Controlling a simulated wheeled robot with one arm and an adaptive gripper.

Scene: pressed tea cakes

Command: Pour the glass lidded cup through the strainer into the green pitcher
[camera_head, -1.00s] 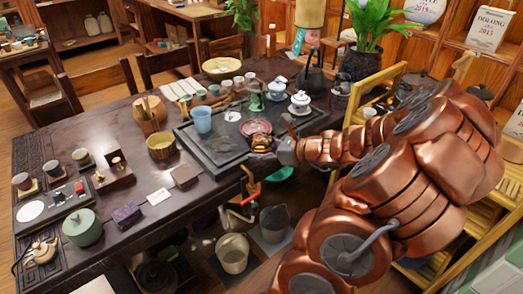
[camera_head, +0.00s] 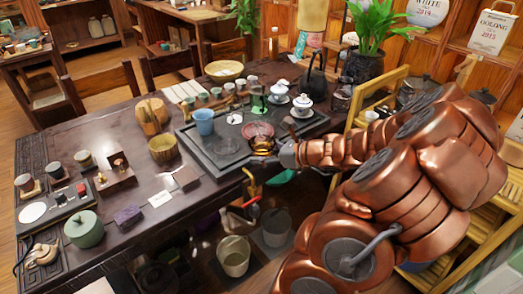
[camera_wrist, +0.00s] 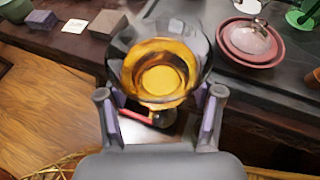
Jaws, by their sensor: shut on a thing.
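The glass cup (camera_head: 264,146) holds amber liquid and has no lid on it. It also fills the upper middle of the wrist view (camera_wrist: 160,72). My gripper (camera_head: 279,152) is shut on the cup, with its two fingers on either side of it in the wrist view (camera_wrist: 160,108). The cup appears upright, above the table's front edge beside the tray. A clear lid (camera_wrist: 250,37) lies on a reddish saucer (camera_wrist: 240,58) right of the cup. The green pitcher (camera_head: 259,101) stands farther back on the tray, partly cut off in the wrist view (camera_wrist: 302,17). I cannot make out the strainer clearly.
The dark tray (camera_head: 218,166) also bears a blue cup (camera_head: 204,122) and white lidded cups (camera_head: 303,104). A black kettle (camera_head: 316,80) stands behind. Wooden bowls and small boxes stand to the left. Buckets (camera_head: 234,258) stand below the table's front edge.

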